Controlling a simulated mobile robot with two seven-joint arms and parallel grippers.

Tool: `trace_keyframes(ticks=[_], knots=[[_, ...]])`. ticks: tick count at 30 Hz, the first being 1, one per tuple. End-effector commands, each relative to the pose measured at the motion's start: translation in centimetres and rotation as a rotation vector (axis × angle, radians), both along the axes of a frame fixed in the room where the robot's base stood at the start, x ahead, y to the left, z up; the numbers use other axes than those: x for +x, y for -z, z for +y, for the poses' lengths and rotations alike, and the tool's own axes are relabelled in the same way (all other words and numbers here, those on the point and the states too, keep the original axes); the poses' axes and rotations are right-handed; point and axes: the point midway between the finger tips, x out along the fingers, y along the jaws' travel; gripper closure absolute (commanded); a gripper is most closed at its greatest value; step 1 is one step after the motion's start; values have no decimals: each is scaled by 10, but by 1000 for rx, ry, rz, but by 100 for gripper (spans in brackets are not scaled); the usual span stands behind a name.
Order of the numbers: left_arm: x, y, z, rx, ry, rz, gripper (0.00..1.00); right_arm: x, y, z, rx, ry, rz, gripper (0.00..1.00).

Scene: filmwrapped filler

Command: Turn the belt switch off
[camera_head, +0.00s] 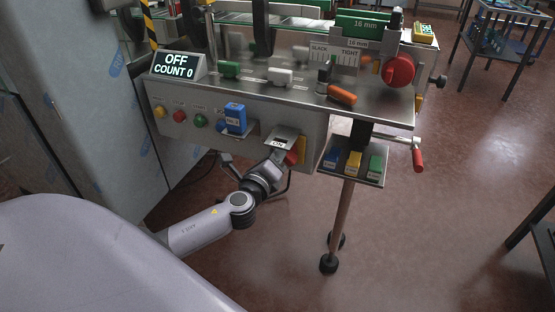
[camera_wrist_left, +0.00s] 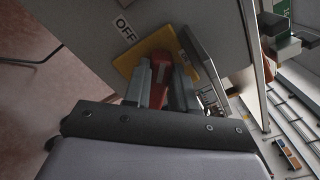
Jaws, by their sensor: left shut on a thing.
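The belt switch has a red handle (camera_wrist_left: 162,72) on a yellow plate (camera_wrist_left: 145,48), with an OFF label (camera_wrist_left: 126,30) beside the plate in the left wrist view. In the head view its yellow and red parts (camera_head: 297,153) show at the lower right of the machine's front panel, under a small metal hood with an ON label (camera_head: 278,142). My left gripper (camera_wrist_left: 162,92) is shut on the red handle, one finger on each side. In the head view my left gripper (camera_head: 277,159) is at the switch, its fingertips partly hidden. My right gripper is not in view.
A display (camera_head: 176,66) reads OFF and COUNT 0. A small shelf with coloured blocks (camera_head: 353,163) and a red-handled crank (camera_head: 418,158) are to the right. A grey cabinet (camera_head: 90,80) stands left.

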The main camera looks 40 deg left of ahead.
Motion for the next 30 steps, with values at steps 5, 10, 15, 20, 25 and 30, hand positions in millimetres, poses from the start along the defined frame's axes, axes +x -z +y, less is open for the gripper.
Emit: trace_keyframes(ticks=[5, 10, 15, 20, 25, 30], knots=[[-1, 7, 2, -169, -1, -39, 100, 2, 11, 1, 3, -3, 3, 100], [-1, 9, 3, -325, -1, -77, 100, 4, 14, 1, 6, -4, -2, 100], [-2, 11, 4, -468, -1, -111, 100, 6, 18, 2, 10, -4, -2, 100], [-2, 12, 4, -580, -1, -138, 100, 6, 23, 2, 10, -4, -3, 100], [-2, 13, 5, -667, -1, -159, 100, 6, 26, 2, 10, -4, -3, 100], [-2, 14, 5, -721, -1, -172, 100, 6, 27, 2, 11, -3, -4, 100]])
